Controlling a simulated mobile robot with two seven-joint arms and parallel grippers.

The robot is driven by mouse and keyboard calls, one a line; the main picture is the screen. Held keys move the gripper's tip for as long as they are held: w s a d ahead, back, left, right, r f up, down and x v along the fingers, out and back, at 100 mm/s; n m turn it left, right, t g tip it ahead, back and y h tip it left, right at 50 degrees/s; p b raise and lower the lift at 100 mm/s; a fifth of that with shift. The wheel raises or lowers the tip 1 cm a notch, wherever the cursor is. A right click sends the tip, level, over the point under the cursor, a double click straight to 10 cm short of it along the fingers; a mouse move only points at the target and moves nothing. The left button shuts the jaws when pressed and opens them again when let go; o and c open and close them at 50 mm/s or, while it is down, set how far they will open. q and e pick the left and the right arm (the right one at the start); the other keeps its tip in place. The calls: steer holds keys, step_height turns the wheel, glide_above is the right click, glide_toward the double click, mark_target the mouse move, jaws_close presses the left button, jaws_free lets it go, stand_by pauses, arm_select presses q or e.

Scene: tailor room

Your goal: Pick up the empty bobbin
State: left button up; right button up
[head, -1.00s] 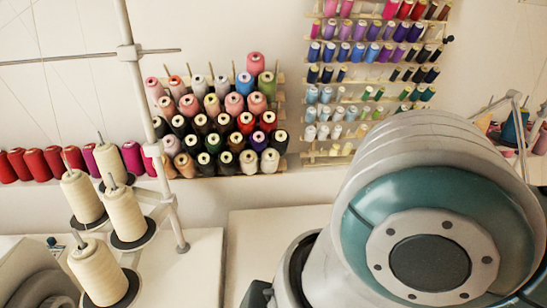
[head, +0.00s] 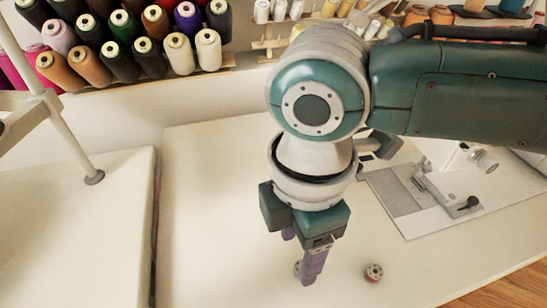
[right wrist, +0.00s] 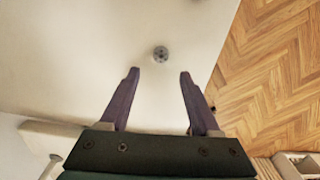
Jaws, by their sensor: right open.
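A small bobbin (head: 373,272) with a reddish edge and a holed top lies flat on the white table, right of my right gripper. A second small, pale bobbin (head: 297,268) shows partly behind the fingers of my right gripper (head: 301,255); the rest of it is hidden. My right gripper points down over the table, with its purple fingers apart and nothing held. In the right wrist view one grey, holed bobbin (right wrist: 160,54) lies just beyond the open fingertips (right wrist: 158,72), between their lines and not touching them. My left gripper is not in view.
A sewing machine bed (head: 405,195) is set in the table (head: 210,220) behind and right of my gripper. Thread racks (head: 130,45) line the wall. A thread stand pole (head: 65,120) rises at left. The wooden floor (head: 515,290) begins past the table's right edge.

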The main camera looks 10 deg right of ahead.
steer(key=f, duration=0.2)
steer(key=f+b, duration=0.1)
steer(key=f, duration=0.1)
steer(key=shift+d+f, duration=0.1)
steer(key=shift+d, duration=0.3)
steer(key=shift+f, duration=0.4)
jaws_close()
